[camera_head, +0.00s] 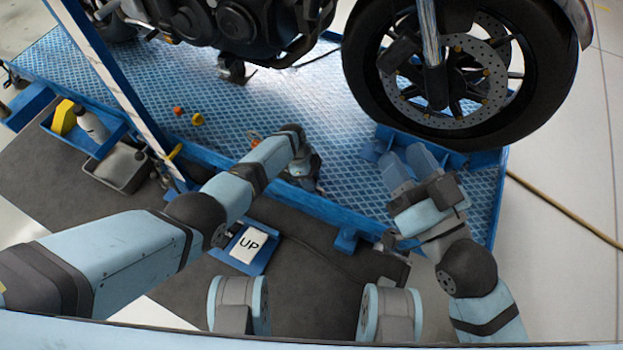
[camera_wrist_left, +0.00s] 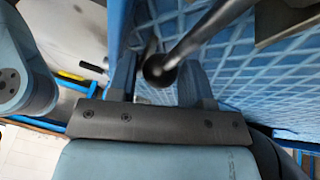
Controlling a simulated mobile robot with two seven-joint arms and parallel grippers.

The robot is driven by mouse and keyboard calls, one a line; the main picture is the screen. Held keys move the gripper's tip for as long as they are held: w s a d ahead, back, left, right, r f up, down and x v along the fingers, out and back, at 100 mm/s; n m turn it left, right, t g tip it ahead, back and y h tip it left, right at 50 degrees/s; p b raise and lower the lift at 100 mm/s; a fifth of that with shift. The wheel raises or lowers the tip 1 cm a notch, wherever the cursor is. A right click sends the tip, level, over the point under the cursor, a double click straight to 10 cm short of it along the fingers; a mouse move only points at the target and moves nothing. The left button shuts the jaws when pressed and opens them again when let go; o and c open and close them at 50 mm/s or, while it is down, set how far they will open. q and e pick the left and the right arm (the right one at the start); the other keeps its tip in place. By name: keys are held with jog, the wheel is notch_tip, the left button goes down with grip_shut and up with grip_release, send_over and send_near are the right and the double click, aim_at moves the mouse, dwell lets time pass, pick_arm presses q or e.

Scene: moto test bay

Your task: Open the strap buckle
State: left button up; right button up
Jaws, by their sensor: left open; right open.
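I cannot clearly make out the strap buckle in either view. My left gripper (camera_head: 308,182) points down near the front edge of the blue lift platform (camera_head: 330,130); its fingers are mostly hidden by the arm in the head view. In the left wrist view its blue fingers (camera_wrist_left: 158,82) are apart. A dark rod with a rounded end (camera_wrist_left: 190,45) shows between or just beyond them; I cannot tell whether they touch it. My right gripper (camera_head: 408,163) is open and empty over the platform, below the front wheel (camera_head: 365,75).
The motorcycle stands on the platform, its wheel by a blue wheel holder (camera_head: 468,160). A blue-white post (camera_head: 115,85) rises at left. A tray with a bottle (camera_head: 92,124), a grey bin (camera_head: 118,172) and an "UP" pedal (camera_head: 249,246) lie along the front. Small orange and yellow pieces (camera_head: 197,119) lie on the platform.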

pick_arm(q)
grip_shut()
jog(key=shift+r, duration=0.1)
jog(key=shift+w+a+r+g+h+b, duration=0.15)
jog(key=shift+r+g+h+b, duration=0.1)
jog(key=shift+r+h, duration=0.25)
jog(key=shift+a+r+g+h+b, duration=0.1)
jog(key=shift+r+g+h, duration=0.2)
jog(key=shift+h, duration=0.3)
jog(key=shift+w+a+r+g+h+b, duration=0.1)
jog(key=shift+a+r+g+h+b, duration=0.15)
jog(key=shift+r+h+b, duration=0.3)
jog(key=shift+w+a+r+g+h+b, duration=0.1)
jog(key=shift+a+r+g+h+b, duration=0.25)
jog(key=shift+h, duration=0.3)
jog(key=shift+w+a+r+g+h+b, duration=0.1)
jog(key=shift+a+r+g+h+b, duration=0.1)
jog(key=shift+r+h+b, duration=0.2)
jog(key=shift+w+a+r+g+h+b, duration=0.15)
jog(key=shift+r+h+b, duration=0.15)
jog(key=shift+r+h, duration=0.2)
pick_arm(e)
jog(key=shift+w+a+f+n+g, duration=0.15)
jog(key=shift+f+g, duration=0.45)
jog(key=shift+f, duration=0.85)
jog(key=shift+a+f+n+g, duration=0.15)
jog(key=shift+f+g, duration=0.45)
jog(key=shift+f, duration=0.8)
